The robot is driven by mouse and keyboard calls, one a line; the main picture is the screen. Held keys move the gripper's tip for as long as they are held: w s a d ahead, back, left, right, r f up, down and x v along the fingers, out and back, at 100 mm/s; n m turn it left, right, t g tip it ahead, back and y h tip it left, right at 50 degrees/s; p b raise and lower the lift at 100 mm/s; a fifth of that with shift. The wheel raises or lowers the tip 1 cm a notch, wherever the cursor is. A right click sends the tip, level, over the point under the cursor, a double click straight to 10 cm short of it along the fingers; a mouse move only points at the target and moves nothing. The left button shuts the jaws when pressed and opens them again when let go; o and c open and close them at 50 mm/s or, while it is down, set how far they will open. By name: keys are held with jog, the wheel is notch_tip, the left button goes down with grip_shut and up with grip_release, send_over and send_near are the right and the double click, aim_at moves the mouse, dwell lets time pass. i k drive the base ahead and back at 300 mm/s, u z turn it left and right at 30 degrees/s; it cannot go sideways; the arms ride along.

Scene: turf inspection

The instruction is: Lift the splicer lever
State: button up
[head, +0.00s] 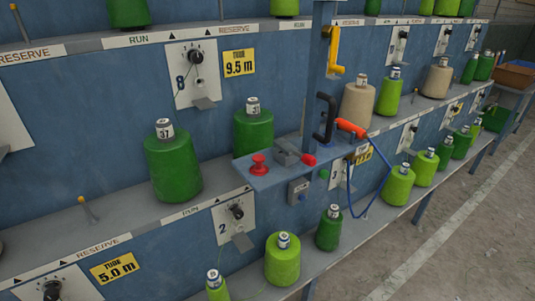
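A small grey block (284,154), which looks like the splicer, sits on a blue bracket shelf (268,180) that juts out from the rack. A short lever with a red end (308,160) points from the block to the right, lying low and roughly level. A red mushroom-shaped knob (258,164) stands on the same shelf to the left of the block. My gripper is not in the head view, so its place and state do not show.
A blue post (318,70) carries a yellow hook (333,50) and a black handle (325,117). An orange tool (351,128) with a looping blue hose (372,205) hangs close to the lever's right. Green cones (172,168) line the rack. Floor (470,240) is clear at right.

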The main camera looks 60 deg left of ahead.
aim_at(283, 145)
jog(key=u, duration=0.3)
jog(key=i, duration=0.35)
jog(key=u, duration=1.4)
jog(key=k, duration=0.7)
jog(key=z, duration=0.55)
jog(key=k, duration=0.65)
jog(key=u, duration=0.4)
jog(key=i, duration=0.8)
jog(key=u, duration=0.25)
